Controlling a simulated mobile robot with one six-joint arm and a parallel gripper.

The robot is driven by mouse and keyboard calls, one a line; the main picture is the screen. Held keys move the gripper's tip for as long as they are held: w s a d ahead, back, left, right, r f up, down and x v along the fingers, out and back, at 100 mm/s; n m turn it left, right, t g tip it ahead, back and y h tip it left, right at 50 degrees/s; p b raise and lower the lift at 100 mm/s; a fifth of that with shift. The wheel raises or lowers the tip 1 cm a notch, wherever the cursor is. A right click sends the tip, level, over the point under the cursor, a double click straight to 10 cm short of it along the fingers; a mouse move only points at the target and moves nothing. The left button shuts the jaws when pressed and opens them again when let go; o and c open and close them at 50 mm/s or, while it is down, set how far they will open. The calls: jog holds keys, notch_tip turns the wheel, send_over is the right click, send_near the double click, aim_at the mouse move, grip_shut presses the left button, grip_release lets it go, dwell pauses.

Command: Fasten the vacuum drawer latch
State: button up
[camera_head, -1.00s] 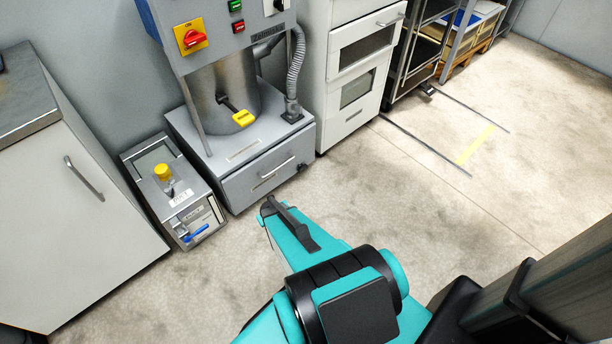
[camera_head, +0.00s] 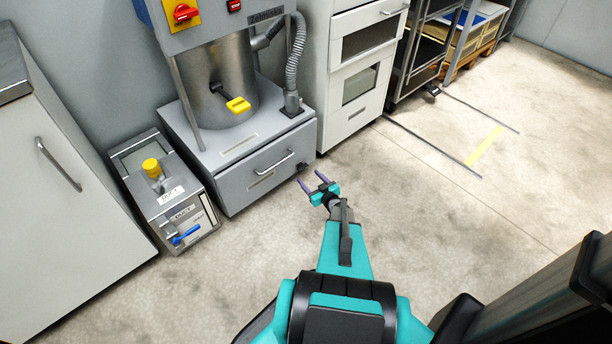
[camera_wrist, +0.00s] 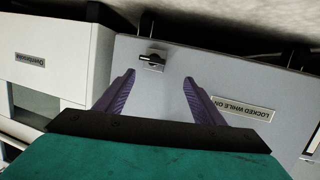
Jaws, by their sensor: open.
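The vacuum drawer (camera_head: 264,172) is the grey front at the base of the vacuum unit, and it looks closed. Its small black latch (camera_head: 303,167) sits at the drawer's right end. In the wrist view the latch (camera_wrist: 152,59) is a black lever on a light plate, lying roughly sideways, just beyond the fingertips. My gripper (camera_head: 317,180) is open and empty, with two purple fingers pointing toward the drawer's right end. In the wrist view my gripper (camera_wrist: 158,77) frames the latch between its fingers, apart from it. Whether the latch is fastened I cannot tell.
A "LOCKED WHILE ON" label (camera_wrist: 243,108) is on the drawer front. A grey box with a blue-handled valve (camera_head: 185,235) stands left of the unit. A white cabinet (camera_head: 355,80) stands close on the right. The floor (camera_head: 420,220) in front is clear.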

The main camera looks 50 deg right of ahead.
aim_at(304, 168)
jog(key=s+d+f+n+t+y+b, duration=0.1)
jog(key=s+d+f+t+y+b, duration=0.1)
jog(key=s, duration=0.4)
jog(key=shift+s+d+f+n+t+y+b, duration=0.4)
jog(key=shift+d+t+y+b, duration=0.15)
jog(key=shift+d+b, duration=0.2)
jog(key=shift+w, duration=0.2)
jog(key=shift+w+d+b, duration=0.15)
jog(key=shift+w+b, duration=0.45)
jog(key=shift+w, duration=1.65)
jog(key=shift+w+d+b, duration=0.15)
jog(key=shift+w+b, duration=0.4)
jog(key=shift+w, duration=1.7)
jog(key=shift+w+d+b, duration=0.15)
jog(key=shift+w+b, duration=0.45)
jog(key=shift+w, duration=1.65)
jog(key=c, duration=1)
jog(key=shift+c, duration=0.2)
